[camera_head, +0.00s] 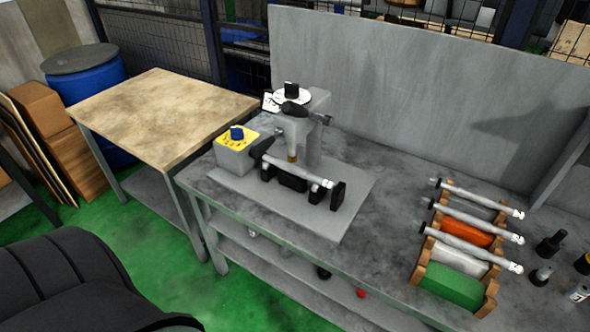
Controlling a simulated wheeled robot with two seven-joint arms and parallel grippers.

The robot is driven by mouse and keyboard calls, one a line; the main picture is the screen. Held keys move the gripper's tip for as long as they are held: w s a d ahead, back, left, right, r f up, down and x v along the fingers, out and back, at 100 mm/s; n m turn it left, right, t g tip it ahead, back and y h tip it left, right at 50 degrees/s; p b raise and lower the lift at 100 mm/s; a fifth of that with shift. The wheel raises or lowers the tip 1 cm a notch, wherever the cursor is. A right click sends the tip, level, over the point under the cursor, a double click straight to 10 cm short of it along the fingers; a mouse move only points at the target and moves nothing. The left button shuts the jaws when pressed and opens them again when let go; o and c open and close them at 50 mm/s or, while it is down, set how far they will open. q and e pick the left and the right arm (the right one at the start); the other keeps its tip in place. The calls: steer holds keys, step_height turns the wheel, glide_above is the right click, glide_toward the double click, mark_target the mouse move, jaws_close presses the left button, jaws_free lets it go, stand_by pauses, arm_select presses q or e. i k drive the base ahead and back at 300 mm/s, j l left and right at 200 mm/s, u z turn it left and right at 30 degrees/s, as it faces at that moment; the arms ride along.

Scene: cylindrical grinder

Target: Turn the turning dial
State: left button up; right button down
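A cylindrical grinder (316,130) stands on a grey base plate (330,224) on the metal workbench. A round white dial with a black knob (292,90) sits on top of it. To its left, a grey box with a yellow top (236,153) carries a blue knob (237,132). I cannot tell which of the two the task calls the turning dial. A shiny cylindrical shaft (300,172) lies across black supports below the grinder head. Nothing touches either knob. Neither of my grippers is in view.
A rack (424,244) with several shafts and coloured blocks stands at the right, with small dark cylinders (550,243) beside it. A grey panel (430,90) rises behind the bench. A wooden-topped table (160,108) stands left. A black padded shape fills the lower left.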

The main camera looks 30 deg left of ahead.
mark_target(237, 134)
steer(key=u, duration=1.4)
steer(key=i+j+z, duration=0.3)
steer(key=j, duration=0.25)
steer(key=j+z, duration=0.3)
steer(key=j, duration=0.25)
steer(key=j+z, duration=0.35)
steer(key=j, duration=0.25)
